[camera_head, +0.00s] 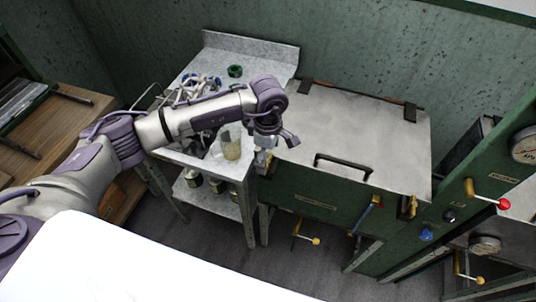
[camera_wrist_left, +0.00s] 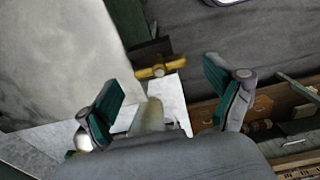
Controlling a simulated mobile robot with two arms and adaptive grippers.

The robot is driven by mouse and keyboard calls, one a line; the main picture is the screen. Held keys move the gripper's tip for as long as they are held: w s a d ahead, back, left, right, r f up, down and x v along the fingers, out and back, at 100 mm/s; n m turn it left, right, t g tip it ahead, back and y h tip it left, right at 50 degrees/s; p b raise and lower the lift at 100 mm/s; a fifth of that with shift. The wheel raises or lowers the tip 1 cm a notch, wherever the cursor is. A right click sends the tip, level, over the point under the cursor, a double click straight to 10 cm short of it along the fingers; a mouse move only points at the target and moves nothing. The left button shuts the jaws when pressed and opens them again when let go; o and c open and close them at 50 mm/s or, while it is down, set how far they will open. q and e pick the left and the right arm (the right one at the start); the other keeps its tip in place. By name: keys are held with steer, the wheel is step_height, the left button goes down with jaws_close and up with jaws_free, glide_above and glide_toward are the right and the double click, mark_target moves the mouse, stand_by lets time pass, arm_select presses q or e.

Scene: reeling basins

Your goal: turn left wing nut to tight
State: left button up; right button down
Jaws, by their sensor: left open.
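The left wing nut (camera_wrist_left: 158,70) is a brass-yellow piece with two wings, spread roughly left to right in the left wrist view. It sits by a dark bracket at the edge of the grey metal lid (camera_wrist_left: 65,50). My left gripper (camera_wrist_left: 163,78) is open, with one green-padded finger on each side of the nut's line; I see no contact. In the head view my left gripper (camera_head: 271,134) is over the left front corner of the lid (camera_head: 350,130) and mostly hides the nut there. My right gripper is not in view.
A side table (camera_head: 270,55) left of the basin holds a beaker (camera_head: 231,146) close to my arm. A red-knobbed lever (camera_head: 490,200) stands at right.

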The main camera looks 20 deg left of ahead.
mark_target(268, 160)
arm_select(q)
steer(key=shift+f, duration=1.15)
steer(key=c, duration=1.1)
steer(key=shift+f, duration=0.1)
steer(key=shift+c, duration=0.2)
steer(key=m+b, duration=0.2)
steer(key=b, duration=0.2)
steer(key=m+b, duration=0.2)
steer(key=b, duration=0.2)
steer(key=m+b, duration=0.3)
steer(key=b, duration=0.1)
steer(key=shift+w+f, duration=0.1)
steer(key=shift+f, duration=0.2)
steer(key=m+b, duration=0.7)
steer(key=b, duration=0.2)
steer(key=shift+r+b, duration=0.2)
steer(key=shift+b, duration=0.15)
steer(key=shift+r+m+b, duration=0.2)
steer(key=shift+m+b, duration=1.25)
steer(key=shift+m, duration=0.55)
steer(key=shift+r, duration=0.1)
steer(key=o, duration=1.1)
